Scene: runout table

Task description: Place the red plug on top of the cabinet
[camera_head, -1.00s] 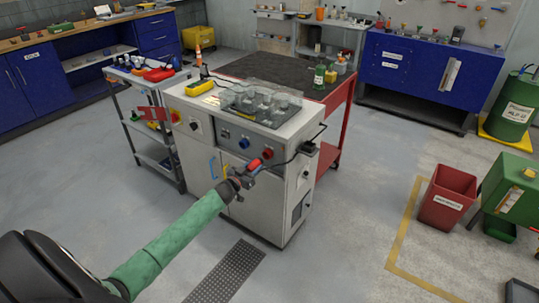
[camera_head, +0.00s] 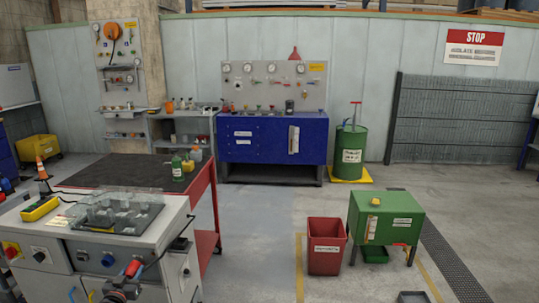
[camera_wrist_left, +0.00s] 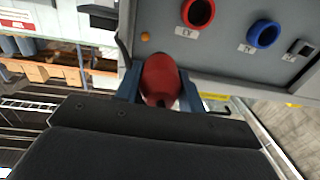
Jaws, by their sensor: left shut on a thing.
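The red plug (camera_wrist_left: 160,78) is between the blue-grey fingers of my left gripper (camera_wrist_left: 160,98) in the wrist view. It is just in front of the cabinet's grey panel, beside a red-ringed socket (camera_wrist_left: 198,12) and a blue-ringed one (camera_wrist_left: 264,33). In the head view my left gripper (camera_head: 123,287) is low in the picture at the front of the pale grey cabinet (camera_head: 175,268). There the plug and red socket run together, so their gap is unclear. The cabinet's top carries a clear-lidded unit (camera_head: 115,212). My right gripper is out of view.
A yellow device (camera_head: 40,209) lies on the cabinet's top left. Behind is a dark-topped red table (camera_head: 120,172) with a green bottle (camera_head: 177,168). A black cable (camera_head: 160,255) hangs at the cabinet's right front. A red bin (camera_head: 327,246) stands on open floor to the right.

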